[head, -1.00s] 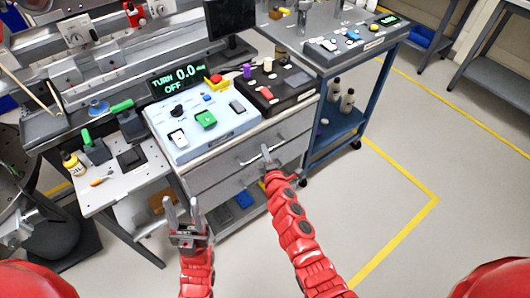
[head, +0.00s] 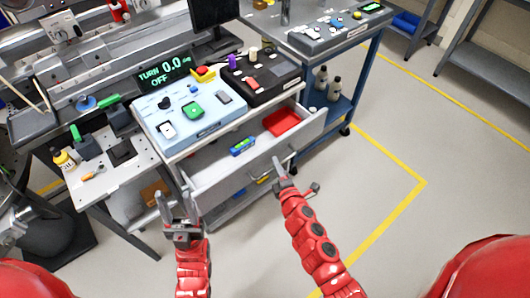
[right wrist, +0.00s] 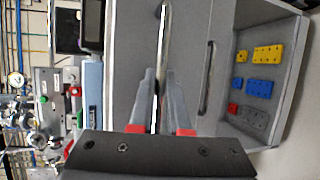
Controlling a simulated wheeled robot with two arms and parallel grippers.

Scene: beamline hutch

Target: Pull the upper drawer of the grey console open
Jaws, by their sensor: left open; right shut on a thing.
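The grey console's upper drawer (head: 240,171) stands pulled out below the control panels in the head view, its inside showing. My right gripper (head: 281,170) is at the right part of the drawer front. In the right wrist view, my right gripper (right wrist: 156,80) is shut on the upper drawer's bar handle (right wrist: 163,35). The lower drawer's handle (right wrist: 207,78) shows beside it, free of the gripper. My left gripper (head: 176,202) is open and empty, in front of the console's left side.
A red tray (head: 282,122) and a blue-green object (head: 242,146) lie in the drawer. Coloured bricks (right wrist: 260,88) lie in a grey tray low in the console. A blue cart (head: 338,95) stands to the right. The floor at right is clear.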

